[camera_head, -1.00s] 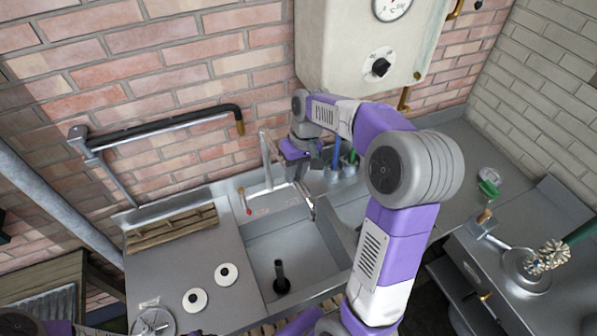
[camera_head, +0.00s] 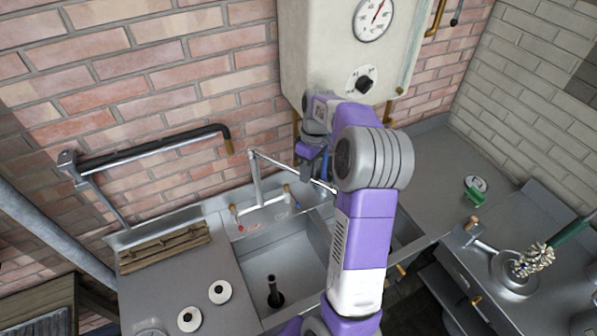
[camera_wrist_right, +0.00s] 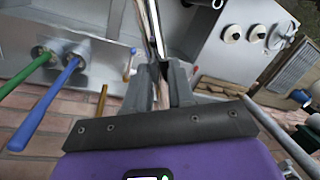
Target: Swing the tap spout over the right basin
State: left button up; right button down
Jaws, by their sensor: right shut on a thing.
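The tap (camera_head: 256,182) stands behind the basins, with red and blue levers at its foot. Its thin spout (camera_head: 290,169) reaches forward and right from the post top; its end shows beside my right arm, near the divider and the right basin's back. My right gripper (camera_head: 312,172) is shut on the spout, which also shows between the fingers in the right wrist view (camera_wrist_right: 153,35). The left basin (camera_head: 258,262) is open to view with a dark upright pipe in it. The right basin (camera_head: 406,232) is mostly hidden by my right arm. My left gripper is out of view.
A cream boiler (camera_head: 320,50) with a gauge and knob hangs just above my right gripper. Blue (camera_wrist_right: 45,105) and green handles stand close to the gripper. A black-wrapped pipe (camera_head: 150,150) juts from the wall at left. The right counter (camera_head: 430,165) is largely clear.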

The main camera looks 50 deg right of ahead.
jog(key=c, duration=1)
grip_release()
jog(key=shift+o, duration=0.2)
jog(key=shift+r, duration=0.15)
notch_tip(320, 180, up, 7)
jog(key=d, duration=0.1)
jog(key=shift+w+d, duration=0.15)
jog(key=shift+d, duration=0.1)
jog(key=shift+r, duration=0.1)
